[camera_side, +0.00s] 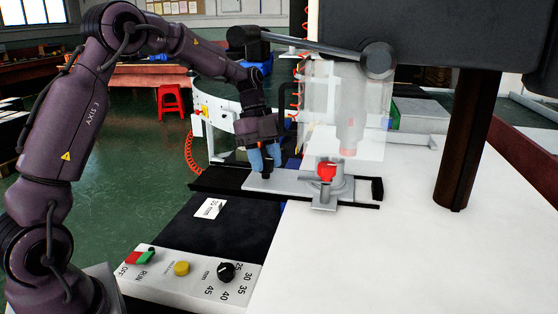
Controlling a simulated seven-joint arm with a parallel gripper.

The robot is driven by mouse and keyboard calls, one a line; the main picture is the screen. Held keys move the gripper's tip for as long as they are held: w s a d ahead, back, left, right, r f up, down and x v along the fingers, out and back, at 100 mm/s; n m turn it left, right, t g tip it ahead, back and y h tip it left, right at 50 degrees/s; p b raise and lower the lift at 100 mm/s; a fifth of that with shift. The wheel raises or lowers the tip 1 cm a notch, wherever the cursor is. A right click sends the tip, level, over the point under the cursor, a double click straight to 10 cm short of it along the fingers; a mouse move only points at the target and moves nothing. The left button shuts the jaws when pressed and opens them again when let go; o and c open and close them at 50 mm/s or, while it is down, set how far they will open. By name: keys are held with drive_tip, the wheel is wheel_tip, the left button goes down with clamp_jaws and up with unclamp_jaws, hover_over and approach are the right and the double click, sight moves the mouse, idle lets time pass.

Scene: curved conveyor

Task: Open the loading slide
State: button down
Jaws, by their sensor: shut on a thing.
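The loading slide is a light grey plate (290,184) on a dark rail (220,182) in the side view. A round fixture with a red part (326,172) sits on the plate's right portion. My gripper (266,173) points down at the plate's left portion, shut on a small dark handle there. The handle is mostly hidden by the fingers. A clear guard (345,105) stands behind and above the red part.
A control panel (190,278) with green-red, yellow and black controls lies in front. A dark machine head (435,35) and its post (468,140) stand at the right. A white curved conveyor (225,115) is behind my gripper. The white table at front right is clear.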

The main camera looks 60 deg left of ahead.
drive_tip(key=s+a, duration=1.2)
drive_tip(key=shift+s+a, duration=0.4)
drive_tip(key=c, duration=0.7)
unclamp_jaws()
drive_tip(key=shift+c, duration=0.2)
drive_tip(key=v, duration=1.3)
